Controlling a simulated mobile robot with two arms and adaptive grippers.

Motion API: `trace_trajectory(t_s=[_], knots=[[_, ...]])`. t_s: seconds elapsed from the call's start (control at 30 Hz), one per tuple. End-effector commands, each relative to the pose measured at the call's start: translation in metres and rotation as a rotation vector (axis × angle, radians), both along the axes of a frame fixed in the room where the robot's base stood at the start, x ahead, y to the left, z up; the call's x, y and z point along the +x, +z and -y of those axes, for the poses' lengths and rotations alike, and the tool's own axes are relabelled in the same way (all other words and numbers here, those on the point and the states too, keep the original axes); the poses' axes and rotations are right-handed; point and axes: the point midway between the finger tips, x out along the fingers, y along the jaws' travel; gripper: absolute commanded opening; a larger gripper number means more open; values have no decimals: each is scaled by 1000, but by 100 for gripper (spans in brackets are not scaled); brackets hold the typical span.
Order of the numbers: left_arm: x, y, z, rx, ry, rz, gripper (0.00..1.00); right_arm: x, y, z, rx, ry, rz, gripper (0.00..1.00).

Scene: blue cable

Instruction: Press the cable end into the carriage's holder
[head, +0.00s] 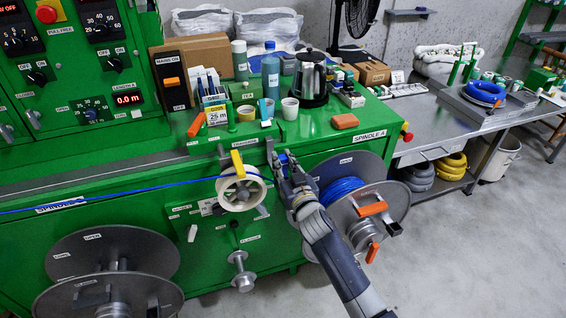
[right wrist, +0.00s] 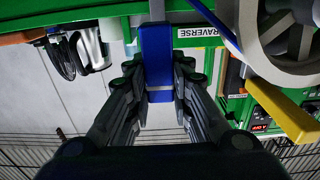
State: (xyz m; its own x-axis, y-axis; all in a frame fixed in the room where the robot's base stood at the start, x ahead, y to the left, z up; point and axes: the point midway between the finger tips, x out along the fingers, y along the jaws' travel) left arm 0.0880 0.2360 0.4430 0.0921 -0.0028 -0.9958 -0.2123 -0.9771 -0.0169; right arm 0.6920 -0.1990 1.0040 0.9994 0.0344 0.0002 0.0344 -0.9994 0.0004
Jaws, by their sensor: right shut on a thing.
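My right gripper (head: 284,166) is at the front of the green machine, just right of the white guide wheel (head: 240,188). A grey upright part (head: 270,152), likely the carriage's holder, stands just left of the fingertips. In the right wrist view, grey metal shows at the blue piece's far end; whether they touch is unclear. The blue cable (head: 140,193) runs from the left to the wheel. My left gripper is out of view.
A yellow lever (head: 238,163) sits at the wheel. A spool with blue cable (head: 343,190) is mounted right of my gripper, behind my arm. Cups, a kettle (head: 311,80) and an orange-brown block (head: 345,121) stand on the machine's ledge.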

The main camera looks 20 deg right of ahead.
Motion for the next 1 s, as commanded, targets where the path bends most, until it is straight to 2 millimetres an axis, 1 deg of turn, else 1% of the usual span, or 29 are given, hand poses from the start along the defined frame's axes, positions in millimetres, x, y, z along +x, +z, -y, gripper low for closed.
trace_trajectory(t_s=[0.37, 1.0], knots=[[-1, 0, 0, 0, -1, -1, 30, 0, 0, 0, 1, 0, 0, 0], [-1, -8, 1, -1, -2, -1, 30, 0, -10, 0, 1, 0, 0, 0]])
